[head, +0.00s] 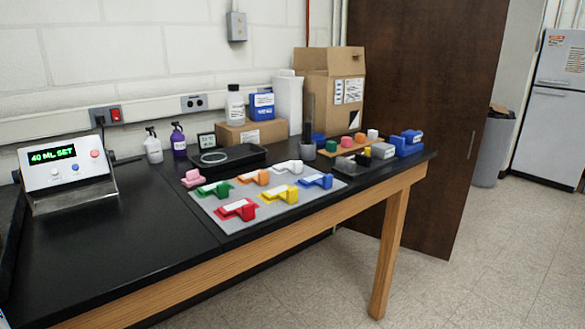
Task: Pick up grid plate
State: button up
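A flat light-grey plate (209,206) lies on the black bench. I cannot make out a grid on it at this size, and I cannot tell whether it is the grid plate. Several coloured pieces with pale labels stand on it and cover much of its top: a green piece (216,189), a red piece (238,210), an orange piece (255,177), a yellow piece (280,195), a white piece (289,167) and a blue piece (317,181). My gripper is not in view.
A control box (66,170) reading "40 ML SET" stands at the left. A black tray (228,158), spray bottles (178,140) and cardboard boxes (333,88) stand behind the plate. A pink piece (192,178) sits beside it. The bench (120,235) is clear at front left.

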aim_at(295, 167)
jog(key=i+l+u, duration=0.2)
jog(key=i+l, duration=0.15)
jog(key=l, duration=0.3)
jog(key=i+l+u, duration=0.1)
jog(key=l, duration=0.25)
jog(key=i+l, duration=0.2)
jog(key=l, duration=0.2)
jog(key=i+l+u, duration=0.15)
jog(key=l, duration=0.2)
